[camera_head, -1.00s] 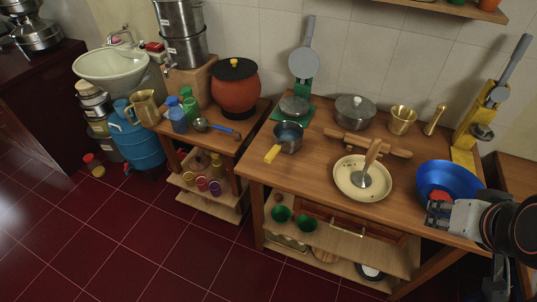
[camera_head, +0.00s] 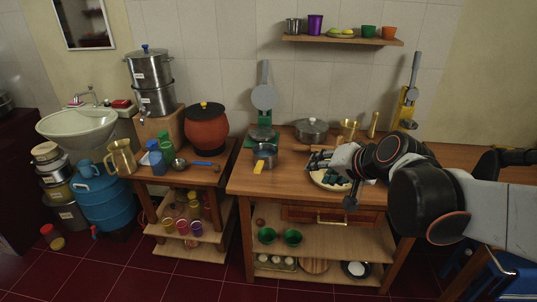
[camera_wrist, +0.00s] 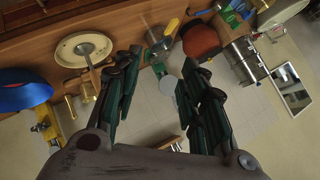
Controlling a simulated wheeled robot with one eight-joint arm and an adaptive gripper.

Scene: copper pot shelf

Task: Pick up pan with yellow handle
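The small grey pan (camera_head: 265,153) stands on the wooden table at its left part, with its yellow handle (camera_head: 258,167) pointing toward the front. In the wrist view the pan (camera_wrist: 157,41) and its yellow handle (camera_wrist: 171,26) show at the top, beyond the space between the fingers. My gripper (camera_head: 322,167) is over the table, to the right of the pan and apart from it. In the wrist view my gripper (camera_wrist: 161,62) is open, its dark green fingers spread with nothing between them.
The cream plate (camera_head: 318,181) is partly hidden under my gripper. A lidded pot (camera_head: 311,131) and brass mortar (camera_head: 348,130) stand behind. A grey press on a green base (camera_head: 263,98) is behind the pan. A red-brown pot (camera_head: 207,131) stands on the left table.

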